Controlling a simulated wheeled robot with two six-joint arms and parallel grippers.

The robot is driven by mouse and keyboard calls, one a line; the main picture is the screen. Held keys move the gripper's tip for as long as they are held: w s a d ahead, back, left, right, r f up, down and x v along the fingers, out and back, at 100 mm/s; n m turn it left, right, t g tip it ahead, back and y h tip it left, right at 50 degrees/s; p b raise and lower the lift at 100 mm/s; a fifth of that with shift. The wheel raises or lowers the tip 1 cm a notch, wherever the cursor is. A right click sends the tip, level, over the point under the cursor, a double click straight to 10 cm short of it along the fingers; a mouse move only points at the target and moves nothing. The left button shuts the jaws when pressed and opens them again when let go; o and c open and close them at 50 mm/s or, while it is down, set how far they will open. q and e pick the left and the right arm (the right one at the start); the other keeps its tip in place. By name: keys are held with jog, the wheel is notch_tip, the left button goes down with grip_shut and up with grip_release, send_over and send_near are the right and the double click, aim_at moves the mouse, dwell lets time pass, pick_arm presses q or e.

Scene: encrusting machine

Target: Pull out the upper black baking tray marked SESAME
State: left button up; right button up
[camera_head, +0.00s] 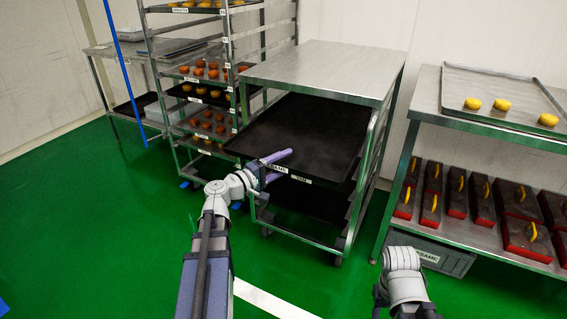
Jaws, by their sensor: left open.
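The upper black baking tray (310,130) sits in the low steel rack and sticks out past its front. Its front edge carries white labels; the left one, partly covered by my gripper, appears to read SESAME. My left gripper (279,157) is at this front edge, left of the middle. Its purple fingers are apart and reach over the tray's rim; I cannot tell whether they touch it. A lower black tray (310,203) lies below in the same rack. My right arm comes in at the bottom right; its gripper does not show.
A tall rack (153,60) with trays of buns stands at the back left. A steel table (430,95) on the right holds a tray with yellow pieces and red-and-black boxes below. A grey bin (430,255) stands under it. The green floor in front is mostly clear.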

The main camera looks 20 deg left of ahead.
pick_arm(q)
jog(key=shift+v, duration=3.9)
